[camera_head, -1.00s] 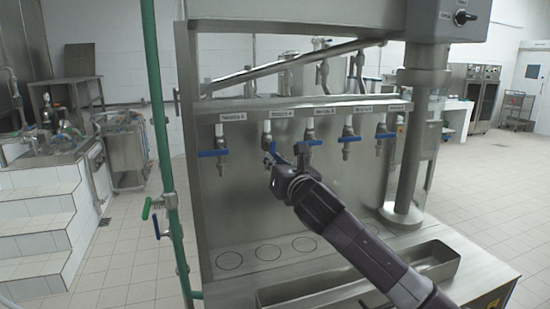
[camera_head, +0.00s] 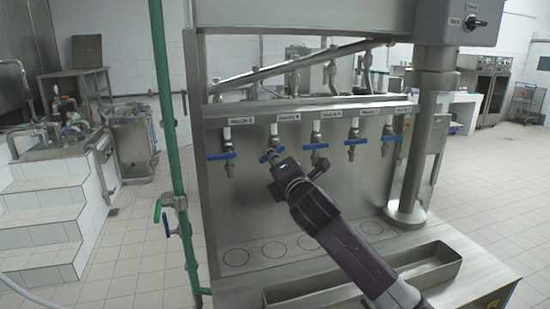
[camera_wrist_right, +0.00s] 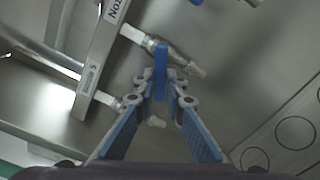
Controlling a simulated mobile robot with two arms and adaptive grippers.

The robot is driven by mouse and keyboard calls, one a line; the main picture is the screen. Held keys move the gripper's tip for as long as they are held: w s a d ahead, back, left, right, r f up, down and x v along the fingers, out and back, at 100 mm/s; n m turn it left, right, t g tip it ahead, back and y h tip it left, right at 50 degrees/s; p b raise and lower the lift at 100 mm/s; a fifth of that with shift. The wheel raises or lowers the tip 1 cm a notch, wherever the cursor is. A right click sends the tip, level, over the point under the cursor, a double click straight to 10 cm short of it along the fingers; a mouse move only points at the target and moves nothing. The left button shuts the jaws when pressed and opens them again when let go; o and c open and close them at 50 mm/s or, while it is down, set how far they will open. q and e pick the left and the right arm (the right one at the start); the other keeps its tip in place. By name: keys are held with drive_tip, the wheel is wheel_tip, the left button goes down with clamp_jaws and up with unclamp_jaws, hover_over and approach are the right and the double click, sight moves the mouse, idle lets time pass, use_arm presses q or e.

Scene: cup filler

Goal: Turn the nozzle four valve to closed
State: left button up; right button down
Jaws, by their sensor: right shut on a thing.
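A row of several nozzles hangs from a steel rail, each with a blue valve handle. The nozzle four valve, second from the left, has a blue handle (camera_head: 265,157) that lies nearly crosswise with a slight tilt. My right gripper (camera_head: 272,155) is at this handle, and its arm comes in from the lower right. In the right wrist view the fingers of my right gripper (camera_wrist_right: 164,92) are closed around the blue handle (camera_wrist_right: 160,62), which stands up between the fingertips. The fingers partly hide the valve body. My left gripper is in neither view.
The leftmost nozzle's blue handle (camera_head: 221,156) and the third nozzle's blue handle (camera_head: 315,146) flank the gripped valve closely. A green pipe (camera_head: 168,140) stands at the left. A steel trough (camera_head: 440,272) lies in front, below my right arm. The space below the nozzles is clear.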

drive_tip(key=m, duration=0.2)
drive_tip(key=r+m+p, duration=0.1)
drive_tip(key=m, duration=0.2)
drive_tip(key=shift+a+r, duration=0.1)
drive_tip(key=shift+a, duration=0.05)
drive_tip(key=shift+m, duration=0.3)
idle(0.3)
drive_tip(key=c, duration=2)
unclamp_jaws()
drive_tip(key=shift+s, duration=0.1)
drive_tip(key=v, duration=1.2)
